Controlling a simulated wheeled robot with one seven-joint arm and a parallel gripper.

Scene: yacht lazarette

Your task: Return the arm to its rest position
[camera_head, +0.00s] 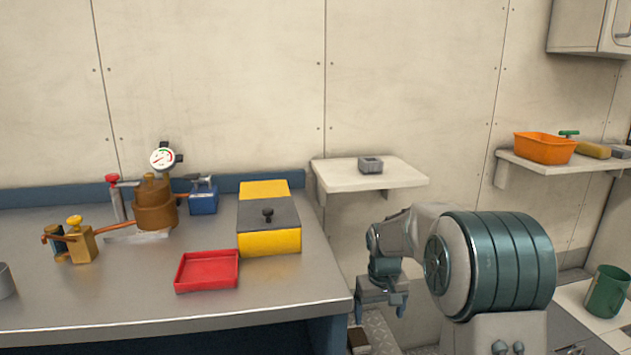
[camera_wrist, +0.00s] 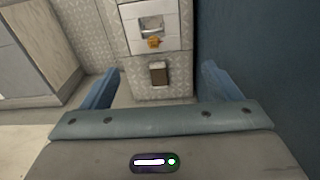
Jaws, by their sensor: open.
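My gripper (camera_head: 382,295) hangs at the end of my bent arm, just right of the workbench's front right corner in the head view. It points down and is apart from the bench. In the wrist view my gripper (camera_wrist: 158,90) shows two blue fingers spread wide with nothing between them. Beyond the fingers are a tread-plate floor and a white panel (camera_wrist: 150,35) with a small orange part on it.
The metal workbench (camera_head: 130,290) holds a red tray (camera_head: 208,271), a yellow box (camera_head: 270,242) with a dark lid, a blue box (camera_head: 203,200) and brass fittings with a gauge (camera_head: 162,158). A small shelf (camera_head: 400,174) and an orange bin (camera_head: 544,147) are behind. A green cup (camera_head: 606,292) stands right.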

